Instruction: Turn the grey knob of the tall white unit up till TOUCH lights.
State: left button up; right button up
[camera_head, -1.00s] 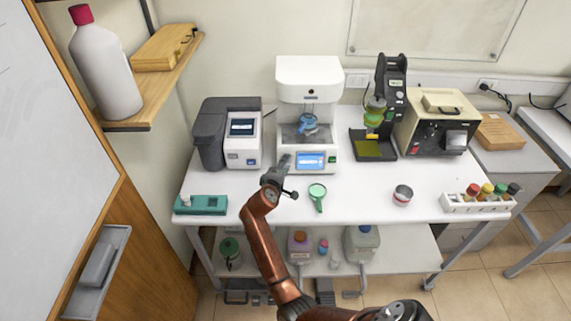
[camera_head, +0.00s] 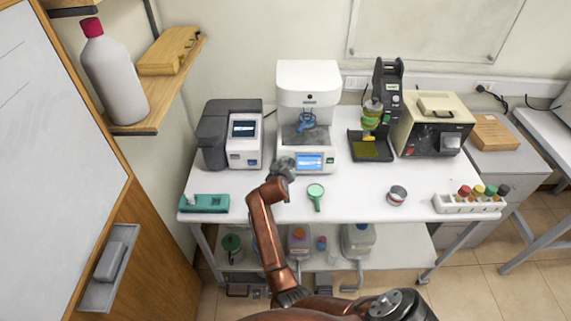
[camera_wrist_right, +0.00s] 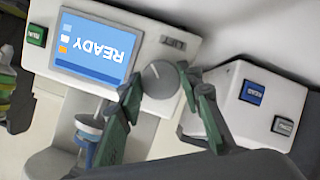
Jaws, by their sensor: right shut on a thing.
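The tall white unit (camera_head: 307,83) stands at the back middle of the table. Its front carries a lit blue screen (camera_head: 309,162), which reads READY in the right wrist view (camera_wrist_right: 92,47). The grey knob (camera_wrist_right: 160,76) sits on the front panel beside the screen. My right gripper (camera_head: 286,164) is at the unit's lower left front. In the right wrist view its green-grey fingers (camera_wrist_right: 161,84) are shut on the knob, one on each side. In the head view the gripper hides the knob. My left gripper is not in view.
A grey-and-white device (camera_head: 243,144) stands close left of the unit. A blue vessel (camera_head: 306,122) hangs inside the unit.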

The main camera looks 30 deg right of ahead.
jog(key=shift+f+m+y+p, duration=0.1)
jog(key=shift+m+y+p, duration=0.25)
jog(key=shift+m, duration=0.35)
jog(key=shift+s, duration=0.1)
jog(key=o, duration=1.2)
jog(key=shift+c, duration=0.2)
notch_tip(320, 180, up, 10)
